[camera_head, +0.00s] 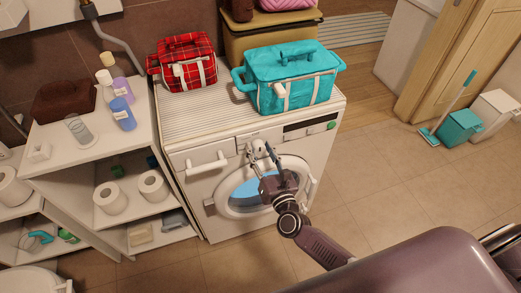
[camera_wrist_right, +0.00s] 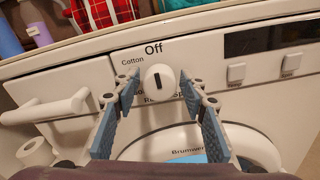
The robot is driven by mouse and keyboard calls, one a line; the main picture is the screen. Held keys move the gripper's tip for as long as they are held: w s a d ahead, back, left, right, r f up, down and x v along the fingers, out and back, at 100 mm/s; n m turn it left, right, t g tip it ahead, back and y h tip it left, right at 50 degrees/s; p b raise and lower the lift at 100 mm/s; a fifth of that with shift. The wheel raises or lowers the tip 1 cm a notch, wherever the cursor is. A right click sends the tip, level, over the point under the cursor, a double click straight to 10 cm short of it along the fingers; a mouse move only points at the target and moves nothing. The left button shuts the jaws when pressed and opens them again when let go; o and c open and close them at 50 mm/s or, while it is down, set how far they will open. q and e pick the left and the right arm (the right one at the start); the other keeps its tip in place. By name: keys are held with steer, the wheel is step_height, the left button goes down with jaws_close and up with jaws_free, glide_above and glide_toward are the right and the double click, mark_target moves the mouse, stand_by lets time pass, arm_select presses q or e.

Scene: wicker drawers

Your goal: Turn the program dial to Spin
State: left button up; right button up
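The program dial (camera_wrist_right: 158,82) is a round white knob on the white washing machine's front panel; its black mark stands about upright, below the word Off. Cotton is printed at its upper left. Lettering beneath the dial is partly covered, with "Sp" readable at the lower right. My right gripper (camera_wrist_right: 160,88) is open, its fingers on either side of the dial with small gaps visible. In the head view my right gripper (camera_head: 262,160) is in front of the washing machine (camera_head: 188,215), at the dial. My left gripper is not in view.
A drawer handle (camera_wrist_right: 45,110) is left of the dial; two buttons (camera_wrist_right: 236,73) and a dark display (camera_wrist_right: 265,40) are right. The round door is below. A turquoise bag (camera_head: 290,75) and a red plaid bag (camera_head: 186,62) stand on top. A shelf (camera_head: 90,150) stands left.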

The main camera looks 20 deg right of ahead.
steer(key=c, duration=0.8)
